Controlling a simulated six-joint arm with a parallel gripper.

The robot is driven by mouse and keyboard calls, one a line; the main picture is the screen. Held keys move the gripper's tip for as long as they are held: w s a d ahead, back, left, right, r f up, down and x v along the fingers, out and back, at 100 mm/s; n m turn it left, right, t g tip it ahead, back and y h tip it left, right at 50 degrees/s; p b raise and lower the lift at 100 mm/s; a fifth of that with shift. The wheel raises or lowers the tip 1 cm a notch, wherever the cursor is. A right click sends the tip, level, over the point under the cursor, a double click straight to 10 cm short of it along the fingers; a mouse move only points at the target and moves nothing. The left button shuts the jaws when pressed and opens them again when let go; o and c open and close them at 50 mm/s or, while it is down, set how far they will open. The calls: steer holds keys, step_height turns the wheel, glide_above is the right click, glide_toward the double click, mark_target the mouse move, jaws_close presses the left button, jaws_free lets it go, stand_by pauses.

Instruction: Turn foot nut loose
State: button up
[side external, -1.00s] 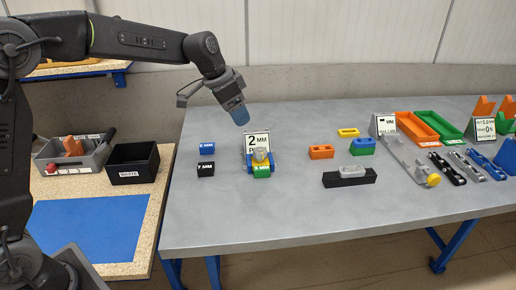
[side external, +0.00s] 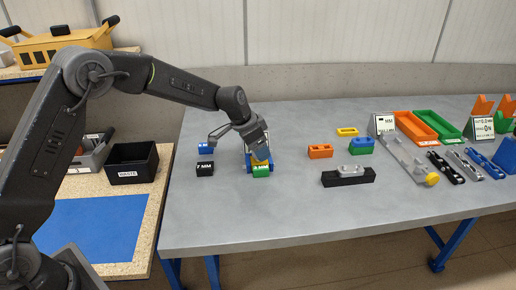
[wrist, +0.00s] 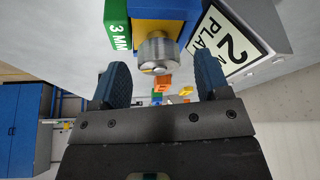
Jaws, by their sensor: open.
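A silver round knurled piece, which looks like the foot nut (wrist: 157,50), sits on a yellow and blue fixture (wrist: 160,10) in the wrist view. A green block marked 3 MM (wrist: 117,26) is on the fixture's left side there. In the side view the green block (side external: 261,171) shows at the front of the fixture, and the nut is hidden by my gripper. My gripper (wrist: 160,80) is open, its two blue fingers on either side of the nut's line and apart from it. In the side view my gripper (side external: 260,152) is right above the fixture.
A sign reading 2 MM (wrist: 228,42) stands close beside the fixture. A blue block (side external: 205,148) and a black block (side external: 205,169) lie to the left. An orange block (side external: 320,151) and a black base (side external: 348,177) stand to the right. The table front is clear.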

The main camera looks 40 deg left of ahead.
steer(key=shift+w+f, duration=0.15)
steer(key=shift+f, duration=0.25)
steer(key=shift+c, duration=0.2)
steer(key=c, duration=0.9)
